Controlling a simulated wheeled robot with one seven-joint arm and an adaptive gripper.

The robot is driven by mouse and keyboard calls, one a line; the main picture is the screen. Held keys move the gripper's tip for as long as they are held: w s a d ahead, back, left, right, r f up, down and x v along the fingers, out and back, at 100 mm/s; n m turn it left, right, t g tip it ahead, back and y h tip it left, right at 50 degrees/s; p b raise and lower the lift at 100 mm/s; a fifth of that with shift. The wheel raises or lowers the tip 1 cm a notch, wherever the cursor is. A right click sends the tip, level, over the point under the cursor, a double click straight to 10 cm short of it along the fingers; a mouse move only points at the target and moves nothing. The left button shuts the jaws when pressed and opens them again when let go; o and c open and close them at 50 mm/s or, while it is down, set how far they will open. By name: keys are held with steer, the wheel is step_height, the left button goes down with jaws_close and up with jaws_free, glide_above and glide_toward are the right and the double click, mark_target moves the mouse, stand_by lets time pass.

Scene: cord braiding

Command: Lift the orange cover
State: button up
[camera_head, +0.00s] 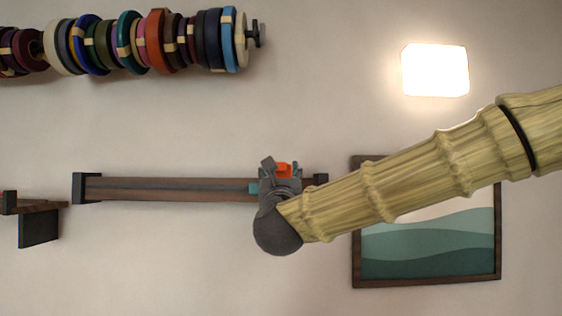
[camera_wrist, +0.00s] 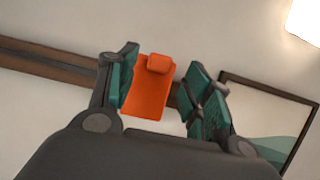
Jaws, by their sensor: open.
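The orange cover (camera_wrist: 148,92) is a flat orange plate with a small raised tab at its upper end. In the wrist view it shows between the two teal-padded fingers of my gripper (camera_wrist: 160,97). The gripper is open, with a gap visible beside the cover toward the right finger. In the head view only a small part of the orange cover (camera_head: 283,169) shows, as my gripper (camera_head: 272,172) hides the rest. I cannot tell whether a finger touches the cover.
A dark wooden rail (camera_head: 160,189) runs along the wall behind my gripper. A framed picture (camera_head: 430,262) hangs at lower right, partly behind my arm. A rod with several coloured rings (camera_head: 156,42) is at upper left. A lit lamp (camera_head: 435,70) is at upper right.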

mark_target(280, 169)
steer(key=shift+p+x, duration=0.75)
steer(key=shift+x, duration=1.25)
jaws_close()
